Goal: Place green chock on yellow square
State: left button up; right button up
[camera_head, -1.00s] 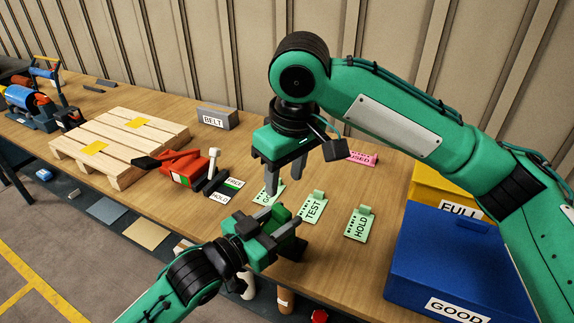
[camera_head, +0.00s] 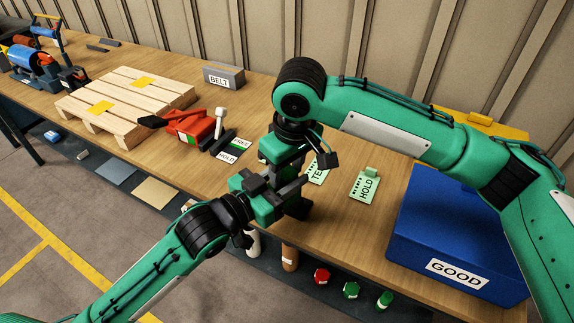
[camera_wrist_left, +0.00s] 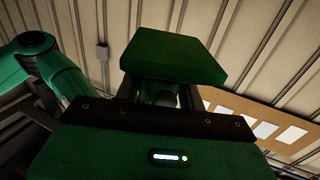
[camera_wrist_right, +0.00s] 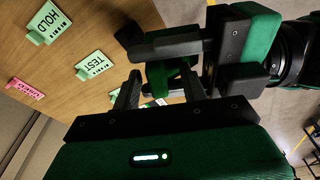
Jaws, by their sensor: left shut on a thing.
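Two yellow squares lie on the wooden pallet (camera_head: 160,97): a near one (camera_head: 100,108) and a far one (camera_head: 144,82). My left gripper (camera_head: 275,187) is shut on the green chock, over the front of the table. The chock (camera_wrist_left: 175,55) fills the upper middle of the left wrist view and hides the fingertips. My right gripper (camera_wrist_right: 160,90) points down close to it. Its fingers are apart, and the green chock shows between them in the right wrist view (camera_wrist_right: 168,78). Whether they touch it I cannot tell. In the head view the two grippers overlap and hide the chock.
A red clamp-like tool (camera_head: 190,124) and FREE/HOLD labels (camera_head: 235,148) lie between pallet and grippers. A grey BELT block (camera_head: 222,77) stands behind. TEST (camera_head: 318,170) and HOLD (camera_head: 366,186) tags and a blue GOOD bin (camera_head: 450,235) are at the right.

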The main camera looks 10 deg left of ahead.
jog(key=c, duration=0.7)
pick_arm(q)
jog(key=o, duration=1.2)
jog(key=shift+c, duration=0.2)
pick_arm(e)
grip_shut()
